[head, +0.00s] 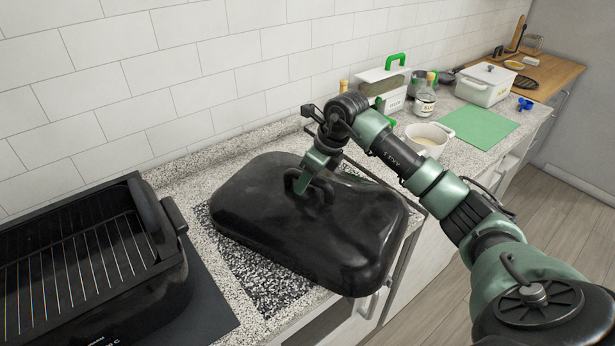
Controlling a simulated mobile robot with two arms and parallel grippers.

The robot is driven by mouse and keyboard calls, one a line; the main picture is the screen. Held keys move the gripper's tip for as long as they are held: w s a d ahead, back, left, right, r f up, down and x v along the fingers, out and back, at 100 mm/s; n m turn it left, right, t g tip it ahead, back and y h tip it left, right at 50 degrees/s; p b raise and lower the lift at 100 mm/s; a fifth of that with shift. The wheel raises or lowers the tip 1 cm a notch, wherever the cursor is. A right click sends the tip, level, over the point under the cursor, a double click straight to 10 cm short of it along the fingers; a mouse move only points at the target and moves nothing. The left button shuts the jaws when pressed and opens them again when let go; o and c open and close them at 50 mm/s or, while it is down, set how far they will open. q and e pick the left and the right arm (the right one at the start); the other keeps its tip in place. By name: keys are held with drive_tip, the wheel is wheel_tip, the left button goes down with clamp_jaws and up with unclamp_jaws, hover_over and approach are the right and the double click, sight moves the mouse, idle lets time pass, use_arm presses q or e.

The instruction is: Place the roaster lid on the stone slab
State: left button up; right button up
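The black roaster lid (345,240) is over the dark speckled stone slab (265,285) on the counter and covers most of it. The slab's left and front parts show. The lid's front right corner juts out past the counter's front edge. I cannot tell whether the lid touches the slab or hangs just above it. My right gripper (309,183) comes down from above and is shut on the loop handle on top of the lid. My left gripper is not in view.
The open black roaster (90,265) with its wire rack stands at the left on a dark mat. Behind the lid are a white pot (428,138), a glass jar (425,100), a green mat (480,128) and a white lidded box (485,84). A tiled wall runs along the back.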

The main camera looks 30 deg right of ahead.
drive_tip(key=shift+d+r, duration=0.1)
drive_tip(key=shift+r, duration=0.15)
drive_tip(key=b+v, duration=0.2)
drive_tip(key=v, duration=0.9)
drive_tip(key=shift+s+r, duration=0.2)
drive_tip(key=shift+r, duration=0.05)
